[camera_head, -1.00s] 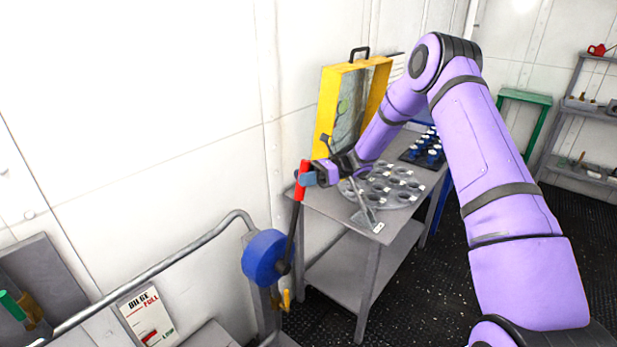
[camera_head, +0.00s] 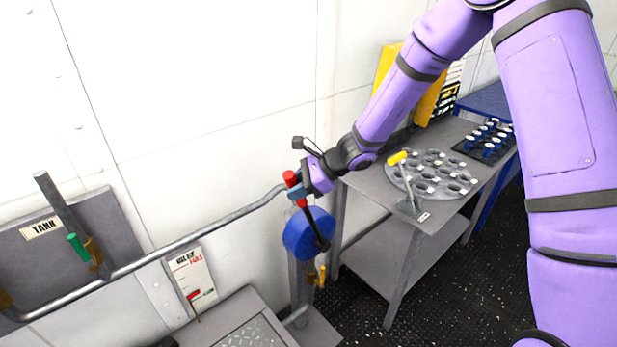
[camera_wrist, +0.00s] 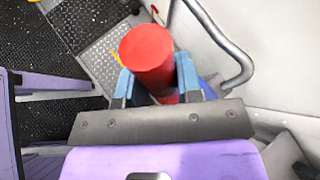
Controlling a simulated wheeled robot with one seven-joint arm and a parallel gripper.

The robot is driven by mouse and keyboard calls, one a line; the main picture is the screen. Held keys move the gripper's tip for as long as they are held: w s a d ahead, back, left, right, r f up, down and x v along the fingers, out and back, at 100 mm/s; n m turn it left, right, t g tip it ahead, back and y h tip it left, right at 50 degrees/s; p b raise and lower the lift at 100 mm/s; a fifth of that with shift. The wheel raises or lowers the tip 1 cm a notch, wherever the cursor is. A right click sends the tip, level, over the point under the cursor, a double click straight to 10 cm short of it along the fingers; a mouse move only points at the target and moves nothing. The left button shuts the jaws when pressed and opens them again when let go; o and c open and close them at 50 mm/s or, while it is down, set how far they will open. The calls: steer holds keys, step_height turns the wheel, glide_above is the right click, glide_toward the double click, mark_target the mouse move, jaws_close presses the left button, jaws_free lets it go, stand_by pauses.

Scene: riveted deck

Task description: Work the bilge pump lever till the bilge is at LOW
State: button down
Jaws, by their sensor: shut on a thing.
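The pump lever (camera_head: 319,226) is a dark rod with a red grip, rising from the blue round pump body (camera_head: 300,236) on a grey post. My gripper (camera_head: 298,190) is shut on the red grip, and the lever leans up and to the left. In the wrist view the red grip (camera_wrist: 147,48) stands between the two blue fingers of my gripper (camera_wrist: 152,88). The lower lettering is not readable.
A grey pipe (camera_head: 205,235) runs from the pump to the left, past a TANK sign (camera_head: 42,228) and a green-handled valve (camera_head: 77,246). A grey table (camera_head: 372,187) with a holed disc (camera_head: 432,172) stands right of the pump. A yellow-handled lever (camera_head: 398,158) stands at its edge.

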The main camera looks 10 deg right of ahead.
steer(key=shift+s+a+f, duration=0.25)
steer(key=shift+s+a, duration=0.1)
steer(key=shift+a, duration=0.1)
steer(key=c, duration=0.8)
jaws_free()
steer(key=v, duration=1)
steer(key=shift+d+r, duration=0.2)
steer(key=shift+r, duration=0.2)
steer(key=shift+f, duration=0.1)
